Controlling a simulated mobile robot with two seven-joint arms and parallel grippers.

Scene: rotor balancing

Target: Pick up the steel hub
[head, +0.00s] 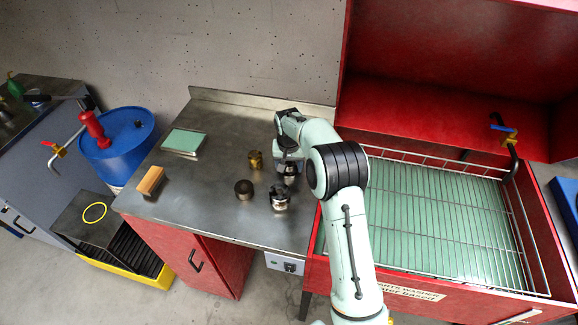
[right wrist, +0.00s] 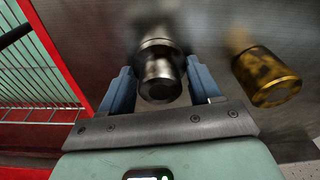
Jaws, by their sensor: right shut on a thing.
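The steel hub (right wrist: 160,70) is a shiny stepped cylinder. In the right wrist view it sits between the two blue fingers of my right gripper (right wrist: 163,85), which is shut on it. In the head view my right gripper (head: 289,163) points down over the bench, with the hub (head: 289,179) partly hidden below it. I cannot tell whether the hub touches the bench top. My left gripper is in neither view.
A brass cylinder (head: 255,159), a dark grey cylinder (head: 244,189) and a shiny metal part (head: 279,199) stand close by on the steel bench (head: 214,213). A brush (head: 150,181) and green pads (head: 183,141) lie left. The red parts washer (head: 552,255) adjoins at right.

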